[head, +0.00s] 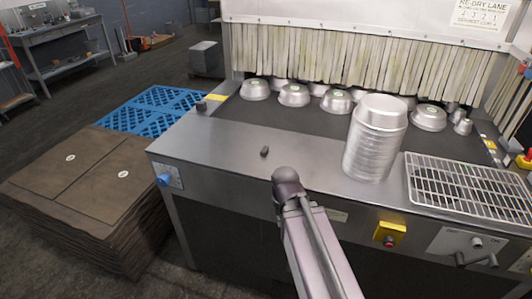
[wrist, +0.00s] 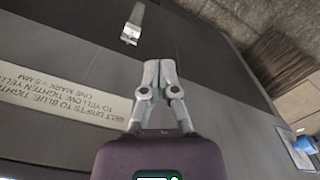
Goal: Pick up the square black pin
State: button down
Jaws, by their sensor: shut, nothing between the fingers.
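A small dark pin (head: 264,151) lies on the bare steel front ledge of the machine (head: 222,150) in the head view. In the head view the rounded end of my arm shows just in front of the pin and hides the fingers.
A tall stack of metal pans (head: 372,145) stands right of the pin, beside a wire rack (head: 470,182). Several upturned pans sit on the belt before a strip curtain (head: 330,55). A dark block (head: 201,106) stands at the belt's left corner. The ledge around the pin is clear.

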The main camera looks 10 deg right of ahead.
dwell(0.4)
jog(key=c, duration=0.8)
grip_release()
jog(key=shift+r, duration=0.1)
jog(key=o, duration=0.3)
jog(key=shift+r+p, duration=0.2)
jog(key=shift+p, duration=0.1)
jog(key=shift+o, duration=0.3)
notch_tip(320, 180, up, 14)
jog(key=w+p, duration=0.2)
jog(key=p, duration=1.2)
jog(key=w+r+m+p, duration=0.2)
jog(key=w+r+p, duration=0.7)
jog(key=w+m, duration=0.4)
jog(key=w, duration=1.2)
jog(key=shift+a, duration=0.45)
jog(key=shift+w, duration=0.1)
jog(key=shift+f, duration=0.15)
